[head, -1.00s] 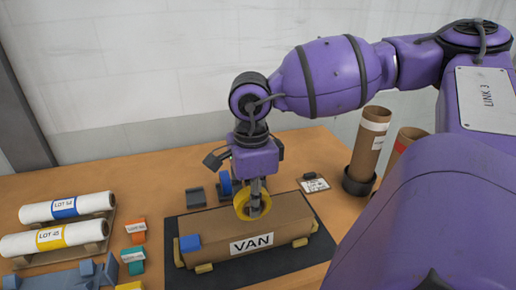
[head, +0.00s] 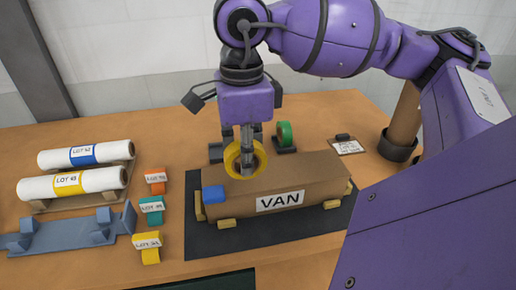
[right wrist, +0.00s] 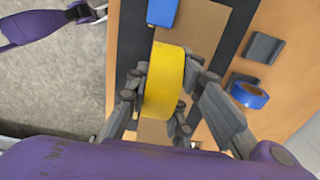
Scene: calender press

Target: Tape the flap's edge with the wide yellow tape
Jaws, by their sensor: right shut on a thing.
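The roll also shows between the fingers in the right wrist view (right wrist: 165,85). It is upright at the top of the brown carton (head: 318,177) labelled VAN, left of its middle. I cannot tell whether it touches. A blue block (head: 213,199) is at the carton's left end, and yellow blocks sit around its base. I cannot make out the flap's edge. My left gripper (right wrist: 86,12) shows small at the upper left of the right wrist view, its opening unclear.
The carton lies on a dark mat (head: 240,238). Behind it are a green roll (head: 284,134) and a blue roll (right wrist: 249,95). A brown tube (head: 404,118) stands right.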

